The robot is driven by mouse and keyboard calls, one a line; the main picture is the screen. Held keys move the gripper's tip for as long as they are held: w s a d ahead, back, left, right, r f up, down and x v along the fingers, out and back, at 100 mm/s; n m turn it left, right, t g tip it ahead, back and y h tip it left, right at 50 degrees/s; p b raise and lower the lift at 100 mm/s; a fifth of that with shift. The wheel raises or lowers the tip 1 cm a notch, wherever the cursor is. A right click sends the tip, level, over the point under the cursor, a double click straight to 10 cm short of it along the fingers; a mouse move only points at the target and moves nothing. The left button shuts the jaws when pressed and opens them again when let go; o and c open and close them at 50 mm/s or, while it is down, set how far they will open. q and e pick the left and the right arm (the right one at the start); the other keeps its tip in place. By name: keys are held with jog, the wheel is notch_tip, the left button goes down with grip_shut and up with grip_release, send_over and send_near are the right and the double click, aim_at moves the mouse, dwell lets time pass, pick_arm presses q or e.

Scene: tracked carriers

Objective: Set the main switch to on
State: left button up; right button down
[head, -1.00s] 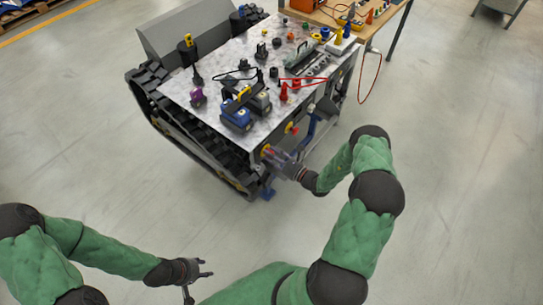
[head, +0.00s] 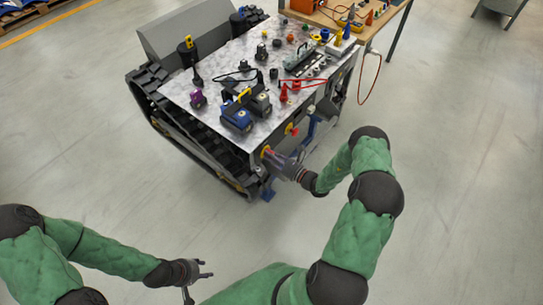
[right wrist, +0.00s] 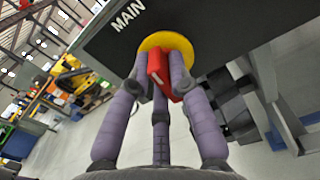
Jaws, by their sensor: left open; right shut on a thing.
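The main switch is a red knob (right wrist: 160,72) with a pale mark on a round yellow plate (right wrist: 167,41), under the label MAIN (right wrist: 128,18) on a dark panel. The yellow plate also shows in the head view (head: 265,150), low on the near end of the tracked carrier (head: 182,108). My right gripper (head: 273,157) reaches to it. In the right wrist view its purple fingers are closed around the red knob and partly hide it. I cannot tell the switch's setting. My left gripper (head: 208,269) is open and empty, away from the carrier at the lower middle.
A second red knob (head: 291,130) sits to the right of the main switch on the same carrier end. Blue and black blocks (head: 237,117), cables and small parts stand on the deck. A wooden table (head: 378,17) stands behind. The floor around is clear.

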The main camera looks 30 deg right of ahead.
jog(key=m+p, duration=0.1)
jog(key=m, duration=0.3)
jog(key=shift+d, duration=0.1)
jog(key=m, duration=0.3)
jog(key=shift+d+m, duration=0.1)
jog(key=shift+m, duration=0.3)
jog(key=m+p, duration=0.1)
jog(key=m, duration=0.3)
jog(key=shift+w+d+m, duration=0.1)
jog(key=shift+d+m, duration=0.05)
jog(key=shift+m, duration=0.15)
jog(key=m, duration=0.4)
jog(key=shift+d, duration=0.1)
jog(key=shift+m, duration=0.3)
jog(key=c, duration=1.1)
grip_release()
jog(key=shift+c, duration=0.2)
jog(key=v, duration=1.2)
